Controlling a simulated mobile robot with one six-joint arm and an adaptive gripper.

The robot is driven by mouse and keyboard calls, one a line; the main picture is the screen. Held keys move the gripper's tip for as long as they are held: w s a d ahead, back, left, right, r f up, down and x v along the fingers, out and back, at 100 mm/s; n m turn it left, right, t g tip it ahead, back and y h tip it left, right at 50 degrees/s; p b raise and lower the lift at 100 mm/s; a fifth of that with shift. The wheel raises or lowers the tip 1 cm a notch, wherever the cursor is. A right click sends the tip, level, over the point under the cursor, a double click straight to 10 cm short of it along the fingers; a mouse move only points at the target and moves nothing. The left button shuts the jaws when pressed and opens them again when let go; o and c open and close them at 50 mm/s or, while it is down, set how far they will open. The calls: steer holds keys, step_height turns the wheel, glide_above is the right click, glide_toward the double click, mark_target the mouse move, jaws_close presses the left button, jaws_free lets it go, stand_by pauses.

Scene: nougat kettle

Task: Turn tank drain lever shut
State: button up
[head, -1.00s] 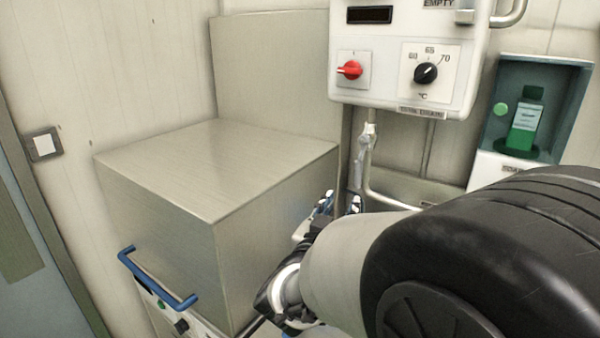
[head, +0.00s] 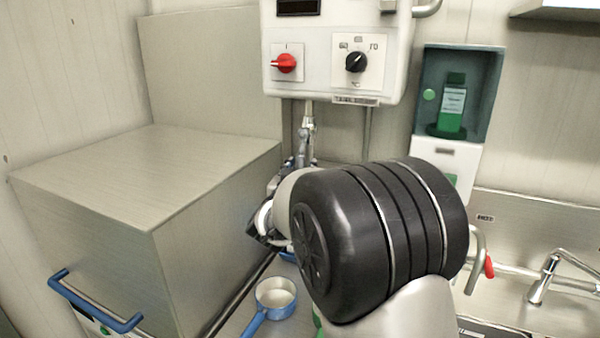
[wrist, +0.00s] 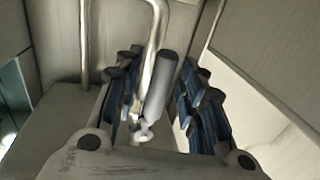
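In the wrist view, my gripper (wrist: 160,88) is open, with blue-padded fingers apart on either side. A grey cylindrical handle (wrist: 165,72) and a bent chrome pipe (wrist: 150,45) lie between or just beyond the fingers; I cannot tell whether any finger touches them. In the head view, a metal pipe with a fitting (head: 308,125) hangs below the control box, and my gripper beside it is mostly hidden by my arm. A red-tipped lever (head: 489,266) shows at the right by the sink. No label identifies the tank drain lever.
A steel box (head: 150,185) with a blue handle (head: 90,305) fills the left. A white control box (head: 335,75) has a red knob and a black dial. A blue-handled pan (head: 275,290), a green bottle niche (head: 455,90) and a sink tap (head: 545,275) are nearby.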

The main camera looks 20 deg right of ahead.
steer(key=shift+c, duration=0.6)
jaws_close()
